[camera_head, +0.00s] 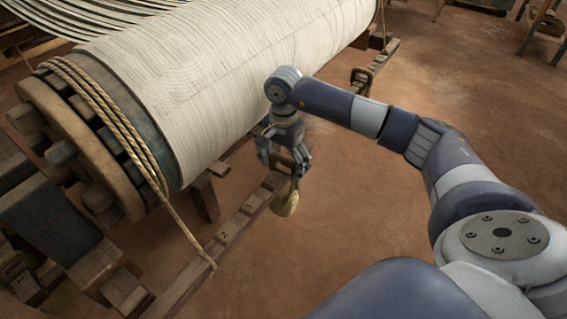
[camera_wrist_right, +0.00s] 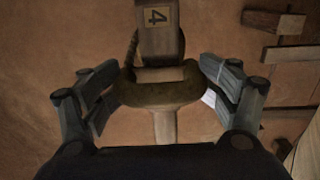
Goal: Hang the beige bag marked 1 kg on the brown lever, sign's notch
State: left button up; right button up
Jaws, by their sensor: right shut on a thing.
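My right gripper (camera_head: 284,157) is at the middle of the head view, beside the wooden beam. It is shut on the brown handle (camera_wrist_right: 158,90) of the bag, one finger at each end of the handle in the right wrist view. The beige bag (camera_head: 286,202) hangs below the gripper; its marking cannot be read. The brown lever (camera_head: 240,221) runs up from the lower left, with a 2 on a plate. The right wrist view shows the lever (camera_wrist_right: 158,45) with a 4, passing behind the handle. Whether the handle rests on it cannot be told.
A big roll of pale cloth (camera_head: 220,80) with a wooden end wheel (camera_head: 75,140) lies left of my right arm. A rope (camera_head: 165,195) runs from the roll down to the lever. Another wooden bracket (camera_head: 362,77) stands farther back. The earthen floor (camera_head: 480,110) at right is open.

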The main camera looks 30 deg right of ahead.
dwell(0.3)
jog(key=o, duration=2.1)
jog(key=shift+o, duration=0.2)
jog(key=shift+f, duration=0.15)
jog(key=shift+r, duration=4.2)
jog(key=shift+f, duration=0.15)
